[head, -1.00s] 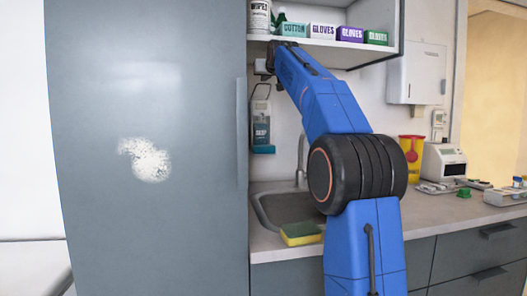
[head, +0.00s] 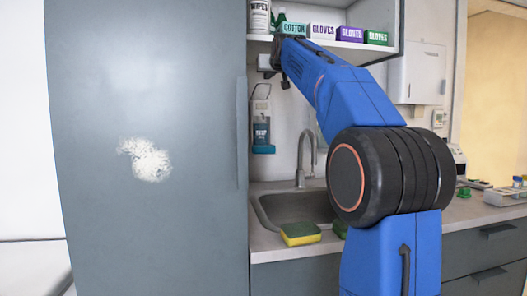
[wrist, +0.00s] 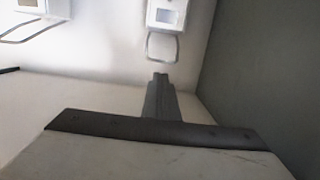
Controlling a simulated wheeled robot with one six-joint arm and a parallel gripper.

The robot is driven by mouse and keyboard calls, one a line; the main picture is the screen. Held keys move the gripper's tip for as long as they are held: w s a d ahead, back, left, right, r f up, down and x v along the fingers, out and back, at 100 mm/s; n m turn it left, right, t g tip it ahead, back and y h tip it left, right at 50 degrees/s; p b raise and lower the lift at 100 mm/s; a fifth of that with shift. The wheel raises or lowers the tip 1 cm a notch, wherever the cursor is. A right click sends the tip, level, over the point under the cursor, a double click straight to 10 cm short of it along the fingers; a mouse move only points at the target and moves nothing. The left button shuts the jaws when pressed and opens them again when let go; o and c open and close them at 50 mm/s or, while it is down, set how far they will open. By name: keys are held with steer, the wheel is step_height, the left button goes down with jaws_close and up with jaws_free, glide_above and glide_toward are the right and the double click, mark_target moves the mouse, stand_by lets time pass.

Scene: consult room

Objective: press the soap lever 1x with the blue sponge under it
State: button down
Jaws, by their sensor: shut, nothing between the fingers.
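A wall dispenser with a dark bottle and blue-white label (head: 261,128) hangs beside the tall grey cabinet in the head view. Its wire lever (head: 262,90) is at the top. A small blue piece (head: 263,149) sits at its bottom; I cannot tell if it is a sponge or a tray. In the wrist view a white dispenser (wrist: 166,14) has a wire lever loop (wrist: 161,46). My gripper (wrist: 160,77) is shut and empty, its tips close to that loop with a small gap in the picture. A yellow-green sponge (head: 300,234) lies at the sink's front edge.
A second dispenser (wrist: 28,6) with a wire lever shows at the wrist view's left. A shelf with boxes (head: 322,31) hangs above my arm. The tall cabinet (head: 150,120) bounds the left. A sink (head: 275,208) and tap (head: 301,165) lie below; a green item (head: 340,229) is half hidden.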

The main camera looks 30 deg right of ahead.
steer(key=v, duration=0.3)
steer(key=shift+s+a+f, duration=0.15)
steer(key=shift+s+f, duration=0.05)
steer(key=shift+s, duration=0.2)
stand_by(0.4)
